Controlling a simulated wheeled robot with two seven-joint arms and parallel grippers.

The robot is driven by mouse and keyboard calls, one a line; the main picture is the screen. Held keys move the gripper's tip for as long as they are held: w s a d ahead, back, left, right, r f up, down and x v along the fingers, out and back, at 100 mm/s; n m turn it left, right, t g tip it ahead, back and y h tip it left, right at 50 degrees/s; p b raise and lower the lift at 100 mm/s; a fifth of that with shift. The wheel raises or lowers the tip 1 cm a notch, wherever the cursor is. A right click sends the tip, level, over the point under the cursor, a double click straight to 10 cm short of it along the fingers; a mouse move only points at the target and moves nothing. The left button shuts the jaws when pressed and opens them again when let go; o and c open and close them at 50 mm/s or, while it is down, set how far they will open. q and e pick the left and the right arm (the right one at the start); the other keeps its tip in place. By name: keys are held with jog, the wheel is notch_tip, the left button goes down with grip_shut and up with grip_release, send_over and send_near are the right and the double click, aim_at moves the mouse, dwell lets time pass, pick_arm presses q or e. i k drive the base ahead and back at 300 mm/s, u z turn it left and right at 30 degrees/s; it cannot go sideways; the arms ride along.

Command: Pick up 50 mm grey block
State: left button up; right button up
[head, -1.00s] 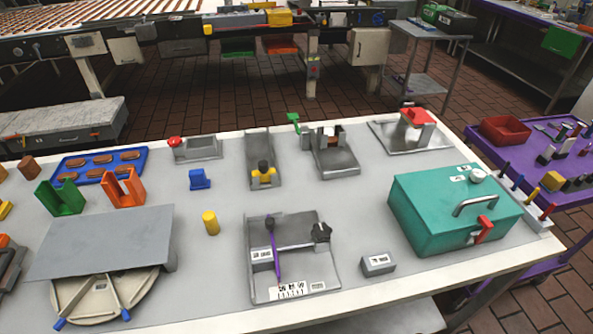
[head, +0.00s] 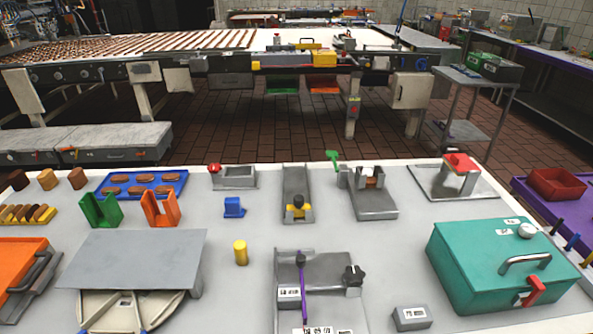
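A small grey block (head: 410,318) with a white label lies on the near part of the worktop, at the bottom edge of the head view. A second labelled grey block (head: 289,298) sits in the grey metal fixture (head: 335,268), left of a purple upright strip (head: 302,290). The label print is too small to read, so I cannot tell which block is the 50 mm one. Neither of my grippers is in view.
A teal box (head: 470,275) with a handle and red latch stands right of the loose block. A yellow cylinder (head: 241,252) and a grey plate (head: 130,260) over a round base are to the left. Bare worktop (head: 390,250) lies between the fixture and the box.

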aim_at(289, 295)
jog(key=z, duration=2.05)
jog(key=k, duration=1.2)
jog(key=u, duration=2.1)
